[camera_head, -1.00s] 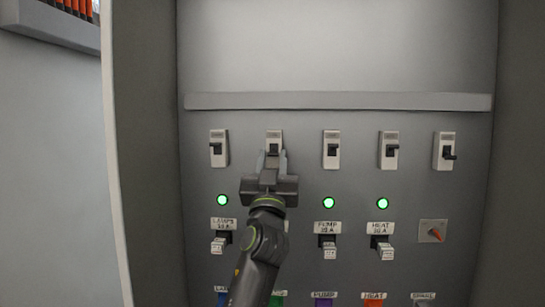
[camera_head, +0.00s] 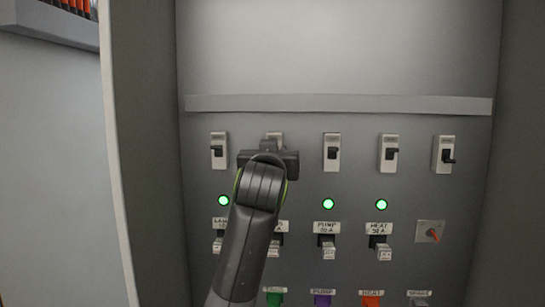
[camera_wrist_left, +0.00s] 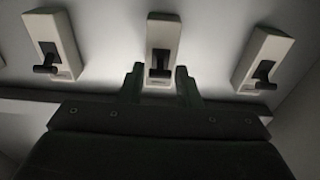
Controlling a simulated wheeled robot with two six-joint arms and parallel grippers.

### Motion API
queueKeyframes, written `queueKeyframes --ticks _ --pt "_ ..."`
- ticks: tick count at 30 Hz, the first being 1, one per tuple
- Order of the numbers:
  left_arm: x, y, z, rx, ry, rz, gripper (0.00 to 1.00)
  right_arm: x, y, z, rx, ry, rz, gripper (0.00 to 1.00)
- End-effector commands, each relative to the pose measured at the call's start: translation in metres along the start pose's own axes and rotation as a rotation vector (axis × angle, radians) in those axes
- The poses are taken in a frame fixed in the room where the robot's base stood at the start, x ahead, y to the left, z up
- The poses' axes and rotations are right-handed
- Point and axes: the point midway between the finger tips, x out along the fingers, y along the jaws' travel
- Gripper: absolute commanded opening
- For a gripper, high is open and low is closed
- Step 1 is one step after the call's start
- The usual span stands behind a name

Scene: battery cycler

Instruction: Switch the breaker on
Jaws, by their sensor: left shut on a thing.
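A row of white breakers with black levers runs across the grey panel. My left gripper (camera_head: 268,152) is at the second breaker from the left (camera_head: 274,136) and covers most of it in the head view. In the left wrist view this breaker (camera_wrist_left: 163,36) stands between my two fingers, and its black lever (camera_wrist_left: 160,64) sits in the gap. My left gripper (camera_wrist_left: 160,86) is shut on that lever. The area below this breaker, where a lamp could be, is hidden by my arm. My right gripper is in no view.
Neighbouring breakers stand close by on the left (camera_head: 219,150) and right (camera_head: 332,152). Green lamps (camera_head: 328,204) glow below several breakers. Lower down are labelled plugs and a red rotary switch (camera_head: 431,232). A grey rail (camera_head: 340,104) runs above, and the cabinet's side wall (camera_head: 140,150) bounds the left.

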Motion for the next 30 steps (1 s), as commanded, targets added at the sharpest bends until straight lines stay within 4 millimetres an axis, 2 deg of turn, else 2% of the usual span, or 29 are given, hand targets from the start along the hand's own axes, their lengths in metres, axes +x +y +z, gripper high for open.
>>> queueKeyframes --ticks 12,30 --pt "0.0032 -0.0009 -0.0104 -0.001 -0.239 -0.003 0.08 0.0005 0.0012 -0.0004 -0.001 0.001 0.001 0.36" --pt "0.0041 -0.0004 -0.0115 -0.002 -0.294 -0.002 0.08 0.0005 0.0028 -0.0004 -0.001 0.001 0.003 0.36"
